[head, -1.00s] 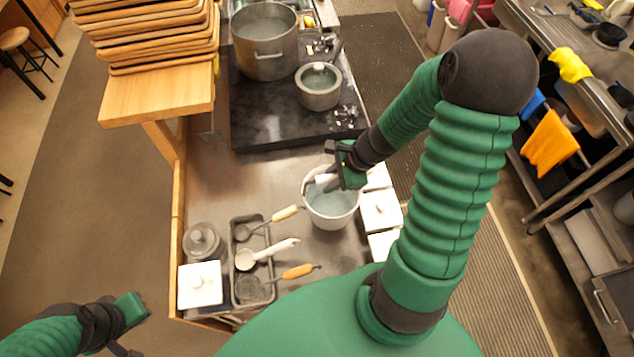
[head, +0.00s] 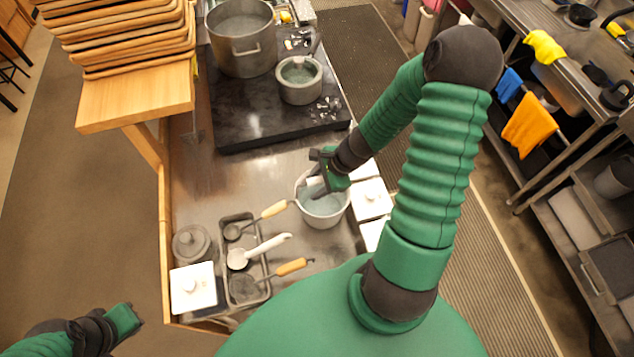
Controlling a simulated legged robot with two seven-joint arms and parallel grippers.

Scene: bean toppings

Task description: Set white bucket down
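The white bucket (head: 325,213) is on or just above the metal counter (head: 235,178), right of the ladle tray; I cannot tell whether its base touches. My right gripper (head: 318,184) is over the bucket's back rim, its fingers reaching down at the rim and inside. Whether the fingers are closed on the rim is hard to see. The bucket looks upright, with a pale blue-grey inside. My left gripper (head: 130,325) is at the lower left, off the counter and away from the bucket; its finger opening is not clear.
A tray (head: 267,290) with several ladles and lidded white containers (head: 370,198) flank the bucket. A dark stove (head: 245,118) with a large pot (head: 241,42) and a small pot (head: 300,84) is behind. Wooden trays (head: 122,30) are stacked at the upper left.

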